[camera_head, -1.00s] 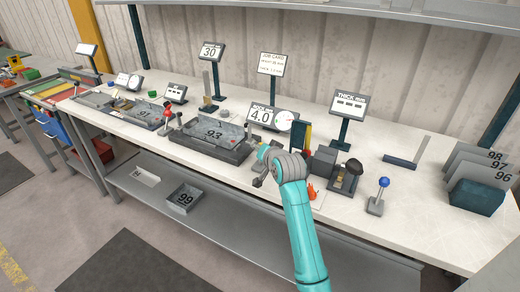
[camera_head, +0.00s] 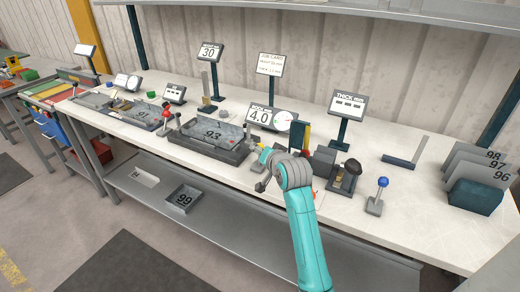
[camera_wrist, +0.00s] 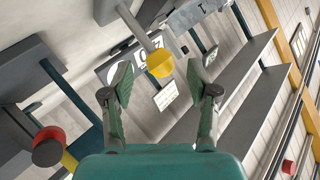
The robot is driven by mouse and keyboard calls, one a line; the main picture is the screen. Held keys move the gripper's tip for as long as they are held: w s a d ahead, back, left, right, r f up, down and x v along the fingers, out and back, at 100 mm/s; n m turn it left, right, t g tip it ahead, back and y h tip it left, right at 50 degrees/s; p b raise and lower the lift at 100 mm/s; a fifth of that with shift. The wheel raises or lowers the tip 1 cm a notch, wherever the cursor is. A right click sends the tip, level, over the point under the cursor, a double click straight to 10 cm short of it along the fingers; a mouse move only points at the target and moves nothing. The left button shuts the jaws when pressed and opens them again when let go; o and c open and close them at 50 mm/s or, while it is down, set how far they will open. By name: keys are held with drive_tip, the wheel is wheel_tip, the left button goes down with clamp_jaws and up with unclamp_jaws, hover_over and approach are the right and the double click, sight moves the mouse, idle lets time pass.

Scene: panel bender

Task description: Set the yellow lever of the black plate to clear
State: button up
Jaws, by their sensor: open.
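In the wrist view a yellow lever knob (camera_wrist: 160,63) sits at the end of a grey rod that runs up and left to a grey base at the top edge. My gripper (camera_wrist: 158,82) is open, with its two green-grey fingers on either side just below the knob. I cannot tell from this view how far the knob is from the fingertips. In the head view my gripper (camera_head: 264,158) is small and partly hidden by my wrist, near the dark tray marked 93 (camera_head: 190,143). The yellow lever and black plate are not clearly visible there.
A gauge reading 4.0 (camera_head: 260,116) stands behind my gripper. A red knob (camera_wrist: 47,145) on a yellow stem is at the wrist view's lower left. A blue-knobbed lever (camera_head: 382,182) and a black-knobbed device (camera_head: 345,178) stand to the right.

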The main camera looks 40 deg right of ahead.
drive_tip(key=v, duration=0.8)
drive_tip(key=shift+s, duration=0.3)
drive_tip(key=shift+a+r, duration=0.1)
drive_tip(key=s+a+f+n+t+y, duration=0.15)
drive_tip(key=s+a+f+n, duration=0.35)
drive_tip(key=s+a+f, duration=1.15)
drive_tip(key=s+a+r+n+y, duration=0.1)
drive_tip(key=s+a+n+y, duration=0.1)
drive_tip(key=s, duration=1)
drive_tip(key=s+a+r+n+y, duration=0.1)
drive_tip(key=s+a+n, duration=0.3)
drive_tip(key=s+a, duration=0.3)
drive_tip(key=s, duration=0.5)
drive_tip(key=shift+a+n+y, duration=0.3)
drive_tip(key=shift+y, duration=0.05)
